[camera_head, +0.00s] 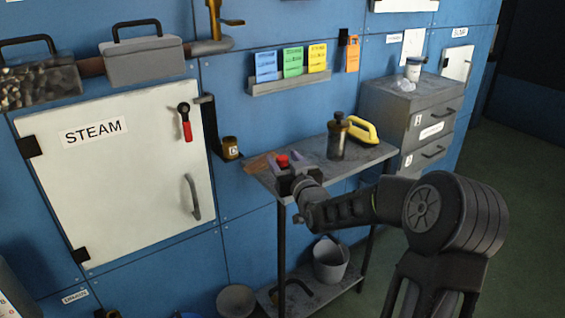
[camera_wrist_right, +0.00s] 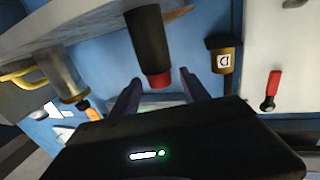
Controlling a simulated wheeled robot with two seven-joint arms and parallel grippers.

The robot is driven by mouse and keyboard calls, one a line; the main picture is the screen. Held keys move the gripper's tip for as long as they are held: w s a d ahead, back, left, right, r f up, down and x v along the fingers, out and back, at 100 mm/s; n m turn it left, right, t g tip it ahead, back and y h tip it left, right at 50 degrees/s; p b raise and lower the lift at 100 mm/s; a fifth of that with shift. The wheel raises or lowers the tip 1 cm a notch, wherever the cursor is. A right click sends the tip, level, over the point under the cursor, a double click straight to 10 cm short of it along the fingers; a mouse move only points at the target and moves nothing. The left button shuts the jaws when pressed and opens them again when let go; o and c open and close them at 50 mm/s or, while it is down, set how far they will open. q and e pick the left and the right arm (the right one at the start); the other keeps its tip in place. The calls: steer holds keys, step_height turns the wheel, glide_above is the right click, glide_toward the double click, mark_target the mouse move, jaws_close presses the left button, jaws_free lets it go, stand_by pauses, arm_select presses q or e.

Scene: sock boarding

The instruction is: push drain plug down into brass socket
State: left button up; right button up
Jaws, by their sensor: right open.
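The drain plug is a dark cylinder with a red end; the red end (camera_head: 283,160) shows over the left end of the grey table in the head view. In the right wrist view, which looks upside down, the plug (camera_wrist_right: 149,38) comes from the table side, its red end between my fingertips. My right gripper (camera_head: 285,168) is open, with a finger on either side of the red end; I cannot tell whether they touch it. The brass socket (camera_head: 230,148), labelled D, is on the blue wall left of the table, also in the wrist view (camera_wrist_right: 226,62). My left gripper is not in view.
A dark metal bottle (camera_head: 337,138) and a yellow-handled iron (camera_head: 362,130) stand on the table (camera_head: 314,148) to the right. A white STEAM door (camera_head: 110,180) with a red-handled lever (camera_head: 186,122) is left of the socket. Grey drawers (camera_head: 400,112) stand at the right.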

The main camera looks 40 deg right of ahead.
steer(key=shift+x, duration=0.8)
jaws_close()
stand_by(0.4)
